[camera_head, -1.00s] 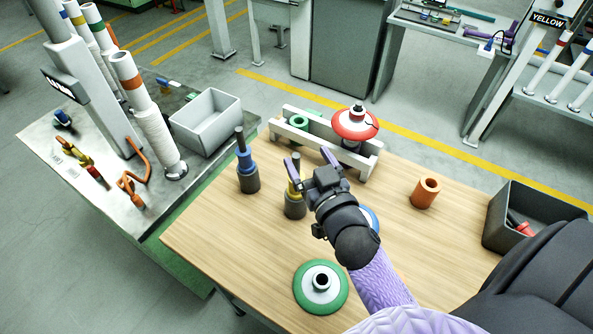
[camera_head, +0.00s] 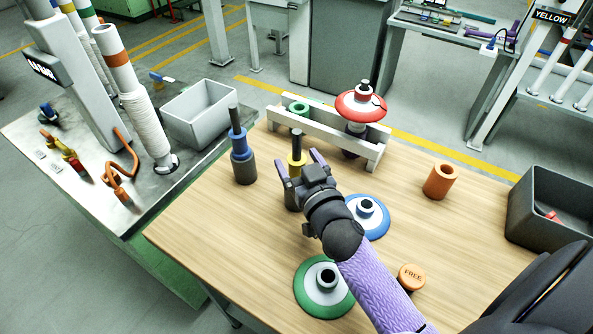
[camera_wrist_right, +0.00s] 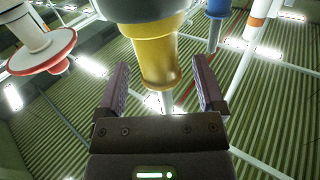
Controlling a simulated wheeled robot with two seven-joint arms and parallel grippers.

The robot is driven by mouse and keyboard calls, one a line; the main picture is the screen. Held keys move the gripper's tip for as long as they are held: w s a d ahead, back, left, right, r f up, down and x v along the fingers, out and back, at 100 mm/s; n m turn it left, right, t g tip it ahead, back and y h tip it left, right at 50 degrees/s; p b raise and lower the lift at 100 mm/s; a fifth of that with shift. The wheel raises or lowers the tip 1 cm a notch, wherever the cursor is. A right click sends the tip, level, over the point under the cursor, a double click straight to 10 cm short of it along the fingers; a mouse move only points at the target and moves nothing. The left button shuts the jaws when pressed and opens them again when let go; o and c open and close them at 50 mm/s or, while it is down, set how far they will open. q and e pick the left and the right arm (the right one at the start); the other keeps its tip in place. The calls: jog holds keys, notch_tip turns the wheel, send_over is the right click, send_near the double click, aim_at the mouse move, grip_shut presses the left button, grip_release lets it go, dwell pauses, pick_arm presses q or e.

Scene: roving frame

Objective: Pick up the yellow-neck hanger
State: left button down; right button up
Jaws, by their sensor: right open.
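The yellow-neck hanger (camera_head: 298,157) stands upright on the wooden table, with a dark stem on top, a yellow neck and a dark base partly hidden by my gripper. My right gripper (camera_head: 300,165) is open, with its two purple fingers either side of the neck in the picture. In the right wrist view the yellow neck (camera_wrist_right: 158,55) shows in the gap between the open fingers (camera_wrist_right: 161,80), with room on both sides. I cannot tell whether either finger touches it. My left gripper is out of view.
A blue-neck hanger (camera_head: 238,143) stands close on the left. Behind is a white rack (camera_head: 335,133) bearing a red disc (camera_head: 361,103). Blue (camera_head: 371,224) and green (camera_head: 304,290) discs, an orange cylinder (camera_head: 440,181) and a dark bin (camera_head: 558,200) are also on the table.

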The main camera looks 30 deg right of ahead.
jog(key=w, duration=0.3)
jog(key=shift+d, duration=0.1)
jog(key=shift+s, duration=0.1)
grip_shut()
